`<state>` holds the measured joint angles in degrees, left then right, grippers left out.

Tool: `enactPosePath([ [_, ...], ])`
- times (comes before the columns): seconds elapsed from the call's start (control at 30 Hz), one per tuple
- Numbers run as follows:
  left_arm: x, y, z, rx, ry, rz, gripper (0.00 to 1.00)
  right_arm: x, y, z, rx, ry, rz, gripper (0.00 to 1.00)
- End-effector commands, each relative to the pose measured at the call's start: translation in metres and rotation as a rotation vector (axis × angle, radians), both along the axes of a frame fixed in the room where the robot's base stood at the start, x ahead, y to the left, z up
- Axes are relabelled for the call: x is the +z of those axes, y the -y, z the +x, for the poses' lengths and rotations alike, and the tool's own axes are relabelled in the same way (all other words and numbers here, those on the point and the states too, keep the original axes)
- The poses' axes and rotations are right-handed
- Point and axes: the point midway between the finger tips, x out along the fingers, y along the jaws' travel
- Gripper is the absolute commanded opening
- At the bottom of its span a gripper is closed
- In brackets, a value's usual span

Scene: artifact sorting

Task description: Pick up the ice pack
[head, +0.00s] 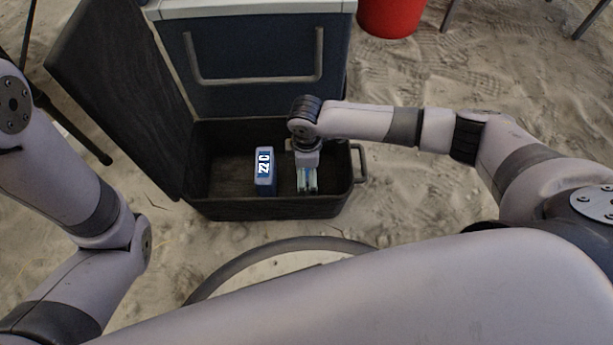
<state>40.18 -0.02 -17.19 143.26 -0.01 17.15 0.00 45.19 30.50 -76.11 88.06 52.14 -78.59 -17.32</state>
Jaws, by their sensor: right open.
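The case's raised lid (115,85) leans to the left. A blue cooler (258,60) with a handle stands directly behind the case. A red bucket (391,14) is at the back right. The sandy ground around is mostly clear.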

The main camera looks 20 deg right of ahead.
Motion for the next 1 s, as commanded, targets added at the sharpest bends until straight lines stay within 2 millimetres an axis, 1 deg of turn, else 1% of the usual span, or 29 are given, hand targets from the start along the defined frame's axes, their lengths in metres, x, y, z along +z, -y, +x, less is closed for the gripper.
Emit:
enactPosePath([
  [0.03,-0.0021,0.0,0.0001,0.0,0.0,0.0,0.58,-0.002,0.0001,0.0003,0.0,0.0,0.0,1.0],
  [0.27,-0.0009,0.0001,0.0,0.0,0.0,0.001,0.58,-0.001,0.0001,0.0,0.0,0.0,0.0,1.0],
  [1.0,-0.001,0.0002,-0.0001,0.0,0.001,0.001,0.58,-0.0013,0.0001,-0.0001,0.0,0.0,0.0,0.51],
])
